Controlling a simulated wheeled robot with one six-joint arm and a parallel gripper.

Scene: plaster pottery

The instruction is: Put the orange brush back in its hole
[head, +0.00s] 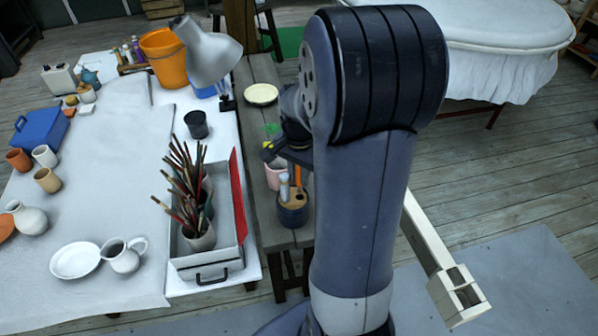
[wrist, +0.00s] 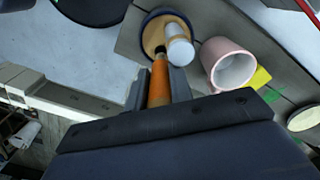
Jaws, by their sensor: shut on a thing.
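My gripper (wrist: 157,82) is shut on the orange brush (wrist: 158,82), whose handle lies between the two dark fingers in the wrist view. The brush's dark end points toward the round holder (wrist: 148,24), a dark blue cup with a wooden top that also shows in the head view (head: 293,216). A white-bodied tool (wrist: 179,50) stands in this top, beside the orange brush. The brush's end overlaps the wooden top in the picture; I cannot tell whether it is in a hole or above it. In the head view my arm hides most of the gripper.
A pink cup (wrist: 231,66) stands beside the holder on the grey wooden bench (head: 258,130). A box (head: 236,262) with several brushes in pots and a red lid is to the left. A pale plate (head: 261,94) lies farther back.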

